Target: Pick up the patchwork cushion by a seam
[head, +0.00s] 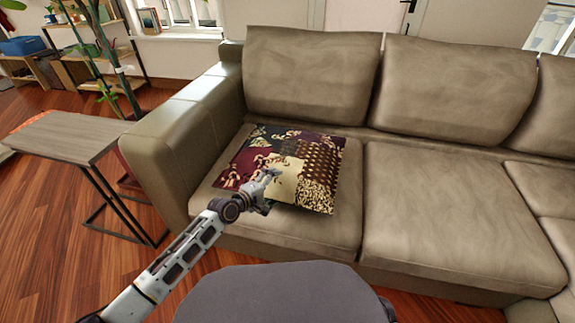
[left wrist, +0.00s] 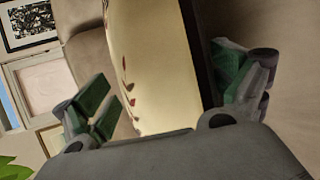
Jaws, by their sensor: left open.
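The patchwork cushion (head: 318,160) lies flat on the left seat of the sofa, with dark red, cream, brown dotted and black patterned patches. My left gripper (head: 268,180) is over the cushion's near left part and hides some of it. In the left wrist view the left gripper (left wrist: 165,105) has its fingers wide apart, with the cushion's cream patch (left wrist: 155,60) and a dark band showing between them. I cannot tell whether a finger touches the cushion. The right gripper is not in view.
The beige sofa (head: 430,190) has back cushions behind the seats and a thick armrest (head: 175,120) at the left. A small side table (head: 75,135) stands left of the armrest. The seat right of the patchwork cushion is bare. Shelves and a plant are at the back left.

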